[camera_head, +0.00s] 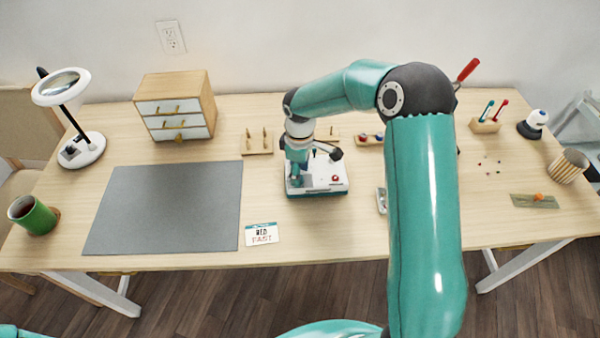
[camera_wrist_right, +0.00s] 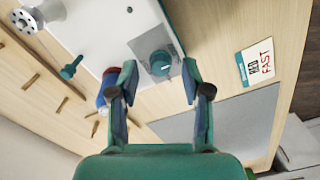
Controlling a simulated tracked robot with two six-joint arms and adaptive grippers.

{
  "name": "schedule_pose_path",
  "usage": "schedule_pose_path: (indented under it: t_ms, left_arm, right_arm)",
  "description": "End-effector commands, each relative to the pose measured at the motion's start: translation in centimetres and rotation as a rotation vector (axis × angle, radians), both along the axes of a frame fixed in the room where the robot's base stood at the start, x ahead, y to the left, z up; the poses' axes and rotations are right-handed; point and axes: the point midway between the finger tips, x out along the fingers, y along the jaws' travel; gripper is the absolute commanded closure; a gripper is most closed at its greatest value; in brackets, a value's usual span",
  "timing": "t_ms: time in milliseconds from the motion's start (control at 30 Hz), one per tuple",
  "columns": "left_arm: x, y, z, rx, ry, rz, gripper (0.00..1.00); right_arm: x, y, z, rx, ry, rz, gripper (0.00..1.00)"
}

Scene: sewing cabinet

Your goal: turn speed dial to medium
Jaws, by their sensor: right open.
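The speed dial (camera_wrist_right: 159,63) is a small teal round knob with a pale mark, set on a grey plate on the white sewing machine in the right wrist view. In the head view the white and teal machine (camera_head: 325,178) stands mid-table, its left part hidden by my right gripper (camera_head: 297,178). That gripper (camera_wrist_right: 158,78) is open in the wrist view, one finger on each side of the dial, with gaps visible; contact is not seen. The card (camera_head: 262,234) near the front edge shows a boxed MED above red FAST. My left gripper is out of view.
A grey mat (camera_head: 165,210) lies left of the machine. A wooden peg stand (camera_head: 257,145) and a drawer box (camera_head: 176,106) are behind. A green cup (camera_head: 34,216) and lamp (camera_head: 84,148) are at the left. My right arm hides part of the table's right side.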

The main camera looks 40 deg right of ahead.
Motion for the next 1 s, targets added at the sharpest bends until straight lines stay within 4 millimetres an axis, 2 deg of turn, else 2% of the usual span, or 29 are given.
schedule_pose_path:
  t_ms: [167, 467, 767, 1000]
  left_arm:
    - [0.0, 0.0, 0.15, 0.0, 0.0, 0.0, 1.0]
    - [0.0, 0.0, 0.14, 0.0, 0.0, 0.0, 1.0]
    - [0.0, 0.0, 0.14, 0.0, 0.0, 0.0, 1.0]
    - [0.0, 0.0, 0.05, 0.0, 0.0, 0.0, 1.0]
  right_arm:
    - [0.01, 0.02, -1.28, 0.0, 0.0, 0.002, 0.52]
    - [0.04, 0.03, -1.47, 0.0, -0.001, 0.002, 0.52]
    - [0.04, 0.03, -1.44, 0.0, -0.001, 0.001, 1.0]
    - [0.04, 0.02, -1.46, 0.0, -0.001, -0.004, 1.0]
